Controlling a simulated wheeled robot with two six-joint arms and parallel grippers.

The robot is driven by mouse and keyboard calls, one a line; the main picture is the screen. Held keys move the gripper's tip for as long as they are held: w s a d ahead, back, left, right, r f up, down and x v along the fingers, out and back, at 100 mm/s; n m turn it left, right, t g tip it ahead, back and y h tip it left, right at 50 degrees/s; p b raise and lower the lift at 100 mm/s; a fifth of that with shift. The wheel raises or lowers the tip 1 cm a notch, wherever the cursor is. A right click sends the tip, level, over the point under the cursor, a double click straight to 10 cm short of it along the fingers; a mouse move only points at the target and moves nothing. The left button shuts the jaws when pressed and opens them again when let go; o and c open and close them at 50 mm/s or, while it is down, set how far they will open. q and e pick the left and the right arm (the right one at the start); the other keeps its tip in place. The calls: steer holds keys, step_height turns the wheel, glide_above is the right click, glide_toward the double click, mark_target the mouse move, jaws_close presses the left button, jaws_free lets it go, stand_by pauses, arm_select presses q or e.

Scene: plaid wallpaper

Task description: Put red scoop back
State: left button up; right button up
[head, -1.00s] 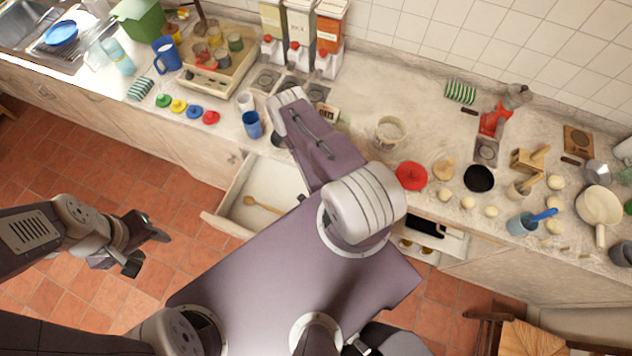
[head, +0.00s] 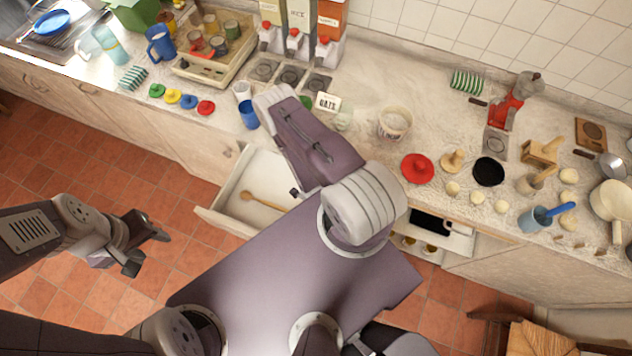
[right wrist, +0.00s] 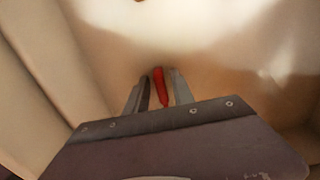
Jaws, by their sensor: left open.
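A narrow red piece, apparently the handle of the red scoop (right wrist: 159,84), lies between the fingers of my right gripper (right wrist: 161,88) in the right wrist view. The fingers are close on both sides of it. The rest of the scoop is hidden or too small to make out. Beyond is a pale surface, apparently the inside of the open drawer (head: 231,205). In the head view my own arm hides most of the right gripper, at the drawer's right side. My left gripper (head: 144,250) is open and empty above the floor, left of the drawer.
A wooden spoon (head: 262,202) lies in the drawer. A second open drawer (head: 458,243) holds dark items. The counter carries a tub (head: 394,124), a red lid (head: 417,168), a black round dish (head: 488,171) and dispensers (head: 297,30). Floor at the left is clear.

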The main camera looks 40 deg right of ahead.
steer(key=shift+r, duration=0.15)
step_height(320, 180, up, 8)
steer(key=shift+r, duration=0.25)
steer(key=w+r+n+p, duration=0.1)
steer(key=w+r+n, duration=0.4)
steer(key=r+n, duration=0.25)
steer(key=w+r+n+p, duration=0.2)
steer(key=w+r+n, duration=0.3)
steer(key=r+n, duration=0.3)
step_height(320, 180, up, 14)
steer(key=a+n+t, duration=0.1)
steer(key=a+n, duration=0.1)
steer(key=n, duration=1.2)
steer(key=shift+s+r, duration=0.25)
steer(key=shift+s, duration=0.15)
